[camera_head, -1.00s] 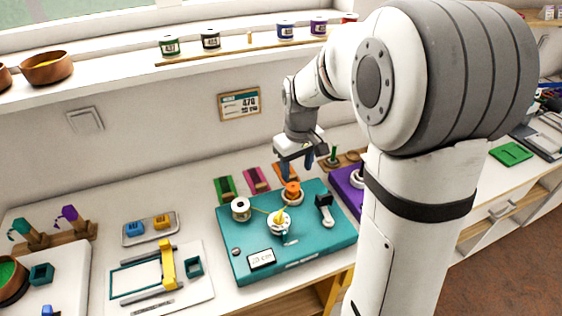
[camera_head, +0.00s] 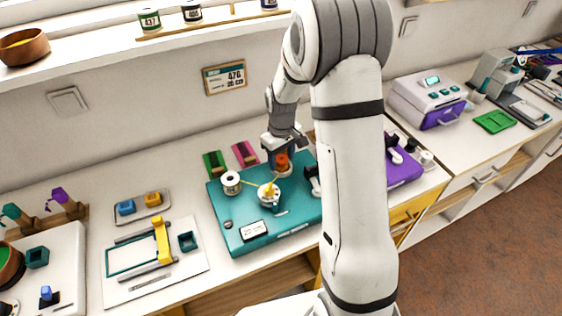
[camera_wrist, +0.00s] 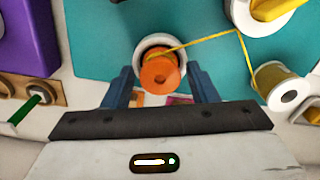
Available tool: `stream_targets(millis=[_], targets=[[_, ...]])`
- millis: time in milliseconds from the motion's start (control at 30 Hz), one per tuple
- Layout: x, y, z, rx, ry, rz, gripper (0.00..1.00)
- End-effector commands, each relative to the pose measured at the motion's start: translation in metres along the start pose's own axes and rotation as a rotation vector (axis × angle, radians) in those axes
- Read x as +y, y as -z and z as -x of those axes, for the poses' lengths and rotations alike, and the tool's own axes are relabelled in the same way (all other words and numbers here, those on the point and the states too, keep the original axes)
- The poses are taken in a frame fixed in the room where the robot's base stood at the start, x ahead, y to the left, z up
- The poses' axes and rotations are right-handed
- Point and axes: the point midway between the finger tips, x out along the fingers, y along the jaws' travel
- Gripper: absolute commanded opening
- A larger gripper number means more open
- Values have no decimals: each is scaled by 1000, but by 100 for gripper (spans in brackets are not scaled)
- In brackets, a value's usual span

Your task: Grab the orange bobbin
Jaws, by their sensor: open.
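The orange bobbin (camera_wrist: 160,75) sits upright in a round white holder (camera_wrist: 152,43) on the teal board (camera_head: 240,240). A yellow thread runs from it toward a white spool (camera_wrist: 284,95). My gripper (camera_wrist: 163,82) is open, with one blue finger on each side of the bobbin in the wrist view. In the head view my gripper (camera_head: 281,160) is at the board's far edge, and the bobbin (camera_head: 282,161) shows between the fingers. I cannot tell whether either finger touches it.
The white spool (camera_head: 231,184) and a yellow-topped round piece (camera_head: 269,193) stand on the teal board. A black-handled part (camera_head: 312,180) is just right of the bobbin. A purple board (camera_head: 405,172) lies further right. Green (camera_head: 214,165) and pink (camera_head: 245,154) trays lie behind.

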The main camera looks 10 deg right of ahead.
Motion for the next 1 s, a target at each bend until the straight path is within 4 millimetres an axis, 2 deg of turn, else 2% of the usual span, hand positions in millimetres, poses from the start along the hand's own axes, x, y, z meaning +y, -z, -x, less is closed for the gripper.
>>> stream_targets(millis=[233, 667, 867, 1000], targets=[[0, 0, -1, 1, 0, 0, 51], [0, 0, -1, 0, 0, -1, 16], [0, 0, 0, 1, 0, -1, 16], [0, 0, 9, 2, -1, -1, 16]])
